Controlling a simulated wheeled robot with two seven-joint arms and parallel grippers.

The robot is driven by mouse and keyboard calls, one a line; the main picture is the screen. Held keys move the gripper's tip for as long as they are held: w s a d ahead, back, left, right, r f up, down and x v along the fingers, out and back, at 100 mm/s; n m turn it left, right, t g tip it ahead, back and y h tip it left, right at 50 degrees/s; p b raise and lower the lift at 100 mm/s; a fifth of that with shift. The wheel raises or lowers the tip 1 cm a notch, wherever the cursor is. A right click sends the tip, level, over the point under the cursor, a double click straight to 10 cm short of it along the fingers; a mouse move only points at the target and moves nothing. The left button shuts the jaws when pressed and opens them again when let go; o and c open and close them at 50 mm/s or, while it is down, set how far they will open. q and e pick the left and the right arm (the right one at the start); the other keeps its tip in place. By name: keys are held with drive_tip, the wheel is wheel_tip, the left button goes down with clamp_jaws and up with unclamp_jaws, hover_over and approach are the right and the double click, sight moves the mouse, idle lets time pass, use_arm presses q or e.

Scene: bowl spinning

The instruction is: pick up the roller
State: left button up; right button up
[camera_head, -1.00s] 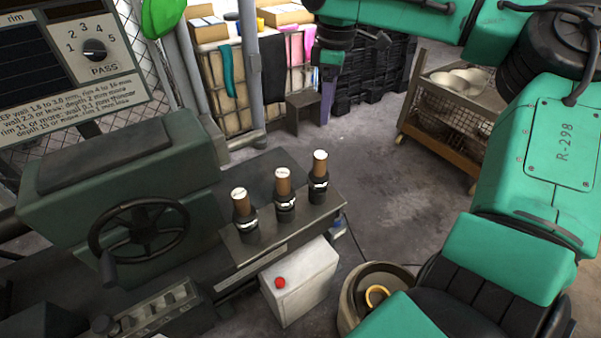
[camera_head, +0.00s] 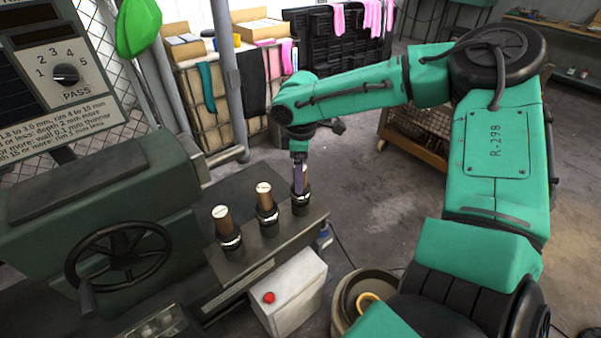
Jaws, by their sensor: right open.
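Three rollers with brown wooden handles and dark bases stand upright in a row on the machine's dark bench. The left roller (camera_head: 225,230) and the middle roller (camera_head: 265,208) are clear to see. The right roller (camera_head: 301,204) is partly hidden behind my right gripper (camera_head: 300,190). My right gripper points down at this roller's handle, with its fingers open around or just in front of it; I cannot tell which. My left gripper is out of view.
A green machine with a handwheel (camera_head: 118,256) stands on the left. A white box with a red button (camera_head: 269,297) sits below the bench, beside a round bin (camera_head: 343,300). A wooden-framed crate (camera_head: 420,135) stands behind my right arm.

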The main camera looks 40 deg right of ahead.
drive_tip(key=shift+r, duration=0.1)
clamp_jaws()
idle(1.2)
